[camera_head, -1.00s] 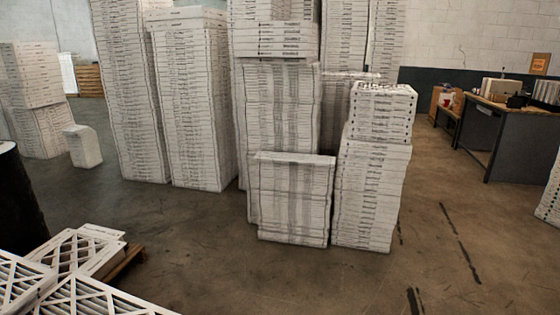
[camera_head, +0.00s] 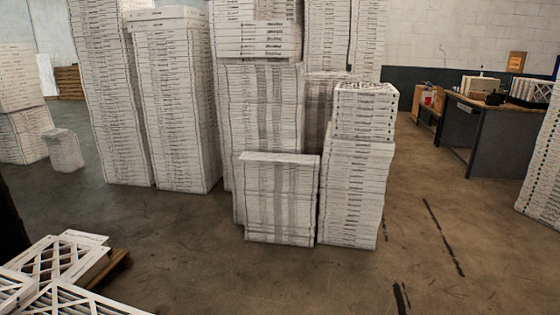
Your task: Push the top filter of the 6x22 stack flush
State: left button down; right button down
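Several tall stacks of white boxed filters stand on the concrete floor in the head view. A short front stack (camera_head: 281,200) has a top box that juts out slightly to the left. Beside it on the right is a taller stack (camera_head: 352,195) with smaller boxes (camera_head: 366,110) on top. Behind them rises a wrapped stack (camera_head: 262,120) with several larger boxes (camera_head: 258,40) on top. Two tall stacks (camera_head: 178,105) (camera_head: 108,95) stand to the left. The labels are too small to read, so I cannot tell which stack is 6x22. Neither gripper is in view.
Loose framed filters lie on a wooden pallet (camera_head: 118,265) at the lower left. A small wrapped block (camera_head: 63,150) stands at the left. A grey desk (camera_head: 500,135) and another stack (camera_head: 545,165) are at the right. The floor (camera_head: 300,285) in front is clear.

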aim_at(310, 160)
jog(key=i+l, duration=0.8)
jog(key=i+l+z, duration=0.1)
jog(key=i, duration=0.9)
jog(key=i+l+z, duration=0.1)
jog(key=i, duration=0.9)
jog(key=l, duration=0.1)
